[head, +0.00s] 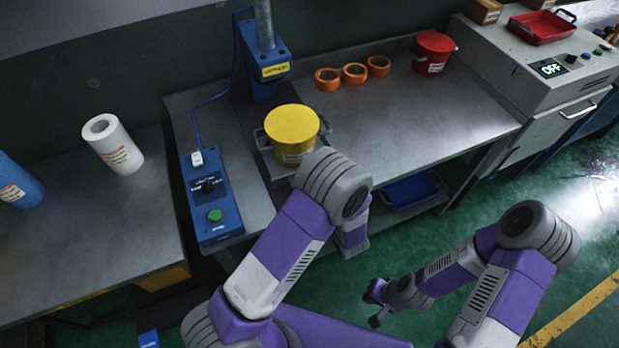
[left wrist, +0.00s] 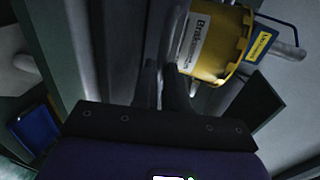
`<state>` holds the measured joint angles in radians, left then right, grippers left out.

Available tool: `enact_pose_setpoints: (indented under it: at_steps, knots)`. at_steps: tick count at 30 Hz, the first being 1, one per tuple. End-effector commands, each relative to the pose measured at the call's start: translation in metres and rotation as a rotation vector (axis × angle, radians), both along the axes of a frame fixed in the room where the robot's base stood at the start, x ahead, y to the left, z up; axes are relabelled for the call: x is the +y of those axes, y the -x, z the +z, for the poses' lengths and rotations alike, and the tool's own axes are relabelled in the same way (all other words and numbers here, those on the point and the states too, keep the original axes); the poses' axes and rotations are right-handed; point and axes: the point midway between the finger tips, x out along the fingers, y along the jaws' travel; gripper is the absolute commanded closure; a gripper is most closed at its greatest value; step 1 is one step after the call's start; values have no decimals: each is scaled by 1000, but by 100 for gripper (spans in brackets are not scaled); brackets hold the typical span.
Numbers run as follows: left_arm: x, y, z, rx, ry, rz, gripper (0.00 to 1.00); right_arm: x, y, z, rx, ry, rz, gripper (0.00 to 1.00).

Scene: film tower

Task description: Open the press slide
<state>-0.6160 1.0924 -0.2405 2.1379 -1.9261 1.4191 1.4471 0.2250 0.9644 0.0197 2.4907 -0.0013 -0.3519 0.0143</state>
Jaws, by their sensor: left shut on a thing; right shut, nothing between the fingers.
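The blue press (head: 262,60) stands at the back of the steel bench. Its grey slide (head: 318,137) shows at the press foot, with a yellow pot (head: 291,135) with a lid on it. My left arm covers part of the slide's front, and my left gripper is hidden behind it in the head view. In the left wrist view my left gripper (left wrist: 166,78) is shut on a grey bar (left wrist: 160,40) beside the yellow pot (left wrist: 213,45); the bar looks like the slide's handle. My right gripper (head: 376,303) is shut and empty, low over the green floor.
A blue control box (head: 211,197) with a green button stands left of the press. Orange rings (head: 354,73) and a red pot (head: 433,53) are on the bench to the right. A blue tray (head: 411,190) lies on the shelf below. A white roll (head: 112,145) stands at left.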

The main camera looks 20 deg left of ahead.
Motion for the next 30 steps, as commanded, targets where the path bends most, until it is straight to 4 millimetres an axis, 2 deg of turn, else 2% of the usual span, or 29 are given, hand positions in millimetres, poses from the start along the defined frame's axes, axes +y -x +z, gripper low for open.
enact_pose_setpoints:
  at_steps: [14, 15, 20, 30]
  knots:
    - [-5, 5, 0, 0, 2, -1, 100, 0, 0, -2, 0, 0, 0, 100]
    - [-5, 5, 0, 0, 2, -1, 85, 0, 0, -2, 0, 0, 0, 100]
    - [-5, 5, 0, 0, 2, -1, 62, 0, 0, -2, 0, 0, 0, 100]
    - [-8, 9, 1, 0, 2, -2, 62, 0, 0, -1, 0, 0, 0, 100]
